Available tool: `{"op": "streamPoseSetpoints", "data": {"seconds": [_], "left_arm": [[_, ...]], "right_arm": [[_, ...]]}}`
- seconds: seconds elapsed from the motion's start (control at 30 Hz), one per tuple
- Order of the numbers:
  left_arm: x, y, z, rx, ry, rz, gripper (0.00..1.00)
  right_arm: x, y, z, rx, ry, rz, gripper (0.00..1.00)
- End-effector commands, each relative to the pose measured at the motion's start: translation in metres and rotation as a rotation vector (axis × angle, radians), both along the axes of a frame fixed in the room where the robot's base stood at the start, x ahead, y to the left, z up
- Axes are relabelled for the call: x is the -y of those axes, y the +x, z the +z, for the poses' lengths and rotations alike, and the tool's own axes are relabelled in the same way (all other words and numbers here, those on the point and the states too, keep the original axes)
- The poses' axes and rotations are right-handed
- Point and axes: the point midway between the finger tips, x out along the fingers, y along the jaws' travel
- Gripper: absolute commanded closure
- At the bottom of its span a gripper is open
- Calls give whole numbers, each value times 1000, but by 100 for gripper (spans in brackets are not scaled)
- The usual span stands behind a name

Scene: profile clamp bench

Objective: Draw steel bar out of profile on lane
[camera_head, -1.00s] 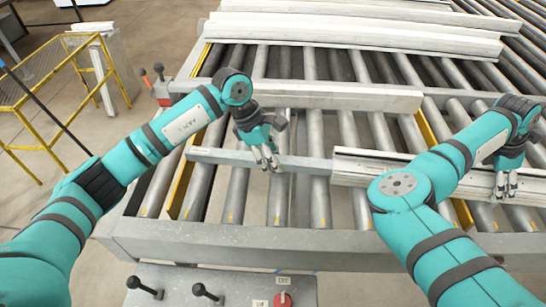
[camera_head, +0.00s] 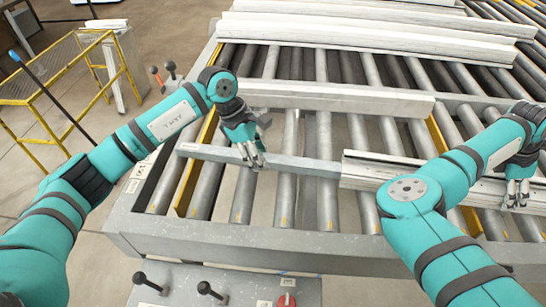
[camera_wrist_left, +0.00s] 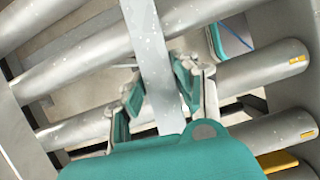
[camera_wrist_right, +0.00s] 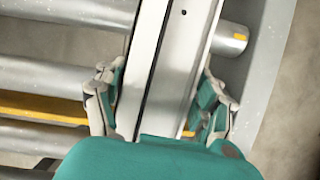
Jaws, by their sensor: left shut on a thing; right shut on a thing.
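The steel bar (camera_head: 300,163) is a long grey flat bar lying across the rollers. Its right end runs into the left end of the pale aluminium profile (camera_head: 375,172), and its left end is free. My left gripper (camera_head: 252,160) is shut on the bar partway along its exposed length. The left wrist view shows the bar (camera_wrist_left: 155,75) between the fingers (camera_wrist_left: 155,95). My right gripper (camera_head: 517,195) is shut on the profile near the right edge of the head view. The right wrist view shows the grooved profile (camera_wrist_right: 170,70) between the fingers (camera_wrist_right: 160,105). The bar's inner end is hidden.
The roller lane (camera_head: 245,195) has a grey front rail (camera_head: 230,242). Another profile (camera_head: 330,98) lies behind the bar, and more profiles (camera_head: 370,38) are stacked at the back. A control panel (camera_head: 230,285) is in front. A yellow railing (camera_head: 65,90) stands at left.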

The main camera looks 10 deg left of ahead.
Motion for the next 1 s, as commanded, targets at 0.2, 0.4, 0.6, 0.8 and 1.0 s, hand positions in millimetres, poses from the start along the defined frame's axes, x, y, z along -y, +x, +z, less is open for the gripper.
{"op": "streamPoseSetpoints", "data": {"seconds": [0.2,0.4,0.6,0.8,1.0], "left_arm": [[-28,1,0,1,1,3,100],[-45,1,1,1,0,3,100],[-52,1,1,2,-2,1,100],[-53,1,1,2,-3,0,100],[-53,1,1,2,-3,0,61]], "right_arm": [[1,0,0,1,-2,-2,90],[0,0,0,0,-1,-1,90],[0,0,0,0,-1,-1,90],[0,0,0,0,0,-1,90],[-1,0,-1,1,1,0,90]]}}
